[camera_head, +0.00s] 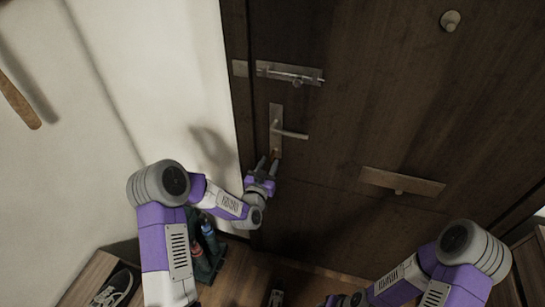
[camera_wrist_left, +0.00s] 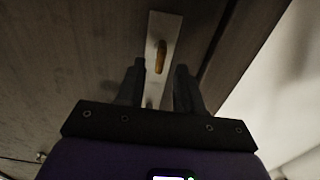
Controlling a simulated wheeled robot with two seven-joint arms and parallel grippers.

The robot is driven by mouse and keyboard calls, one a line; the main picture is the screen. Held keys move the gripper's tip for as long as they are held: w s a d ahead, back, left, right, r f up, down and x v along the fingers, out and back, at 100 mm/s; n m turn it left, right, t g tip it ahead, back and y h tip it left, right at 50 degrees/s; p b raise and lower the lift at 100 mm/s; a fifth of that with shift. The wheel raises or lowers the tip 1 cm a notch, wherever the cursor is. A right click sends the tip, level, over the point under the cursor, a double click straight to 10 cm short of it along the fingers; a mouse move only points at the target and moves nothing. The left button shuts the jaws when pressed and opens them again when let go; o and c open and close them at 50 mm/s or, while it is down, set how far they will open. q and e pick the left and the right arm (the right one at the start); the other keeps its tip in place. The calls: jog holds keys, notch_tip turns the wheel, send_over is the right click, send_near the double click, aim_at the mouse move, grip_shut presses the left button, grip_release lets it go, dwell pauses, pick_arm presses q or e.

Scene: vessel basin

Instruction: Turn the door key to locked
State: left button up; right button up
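The dark wooden door (camera_head: 370,110) carries a metal lock plate (camera_head: 277,112) with a lever handle (camera_head: 292,134). The brass-coloured key (camera_wrist_left: 161,57) sits at the plate; in the left wrist view its head looks long and narrow, nearly in line with the plate (camera_wrist_left: 161,28). In the head view the key (camera_head: 275,154) is tiny. My left gripper (camera_head: 268,162) is open just below the lock. In the left wrist view its fingertips (camera_wrist_left: 160,69) stand apart, one to each side of the key, with gaps. My right arm (camera_head: 400,284) is at the bottom right; its fingers are not clearly seen.
A sliding bolt (camera_head: 290,73) is above the handle and a mail slot plate (camera_head: 402,182) is to the right. A round knob (camera_head: 450,20) is high on the door. Bottles (camera_head: 209,237) and a shoe (camera_head: 114,289) stand at the lower left. A white wall (camera_head: 170,75) is left of the door.

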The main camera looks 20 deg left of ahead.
aim_at(271, 158)
pick_arm(q)
jog(key=shift+w+d, duration=0.15)
jog(key=shift+w, duration=2.2)
grip_shut()
